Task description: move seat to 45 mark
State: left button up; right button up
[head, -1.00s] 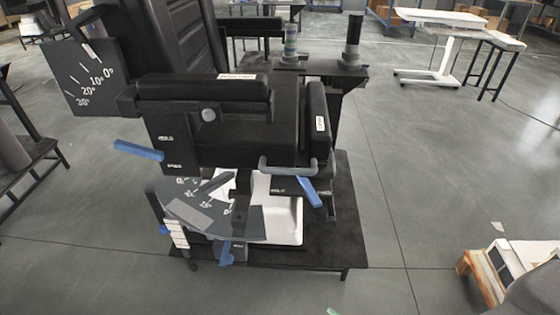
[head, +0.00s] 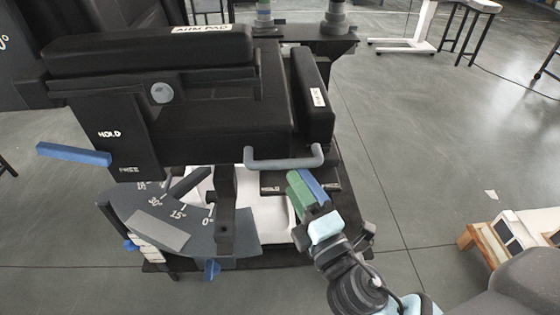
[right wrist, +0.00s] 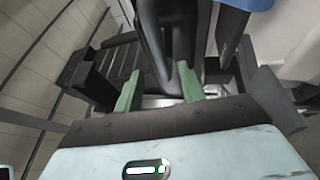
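The black padded seat (head: 210,130) fills the middle of the head view, with an arm pad (head: 150,52) on its left. Below it is a grey angle scale (head: 160,222) with readable marks 0, 15 and 30; the mark beyond 30 is partly hidden. A dark post stands near 0 and a dark bar lies near 30; I cannot tell which is the pointer. My right gripper (head: 308,196) is at the seat's front right, beside a blue lever (head: 313,186) and below a grey U-shaped handle (head: 284,162). Its green fingers (right wrist: 158,90) are apart, a dark bar beyond them. My left gripper is out of view.
Another blue lever (head: 74,154) sticks out left, beside HOLD and FREE labels. A black base plate (head: 345,215) lies under the seat. Open floor lies right of the seat.

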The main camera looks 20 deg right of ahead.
aim_at(280, 168)
jog(key=shift+p+x, duration=0.5)
jog(key=shift+x, duration=3.05)
jog(key=shift+c, duration=0.3)
grip_shut()
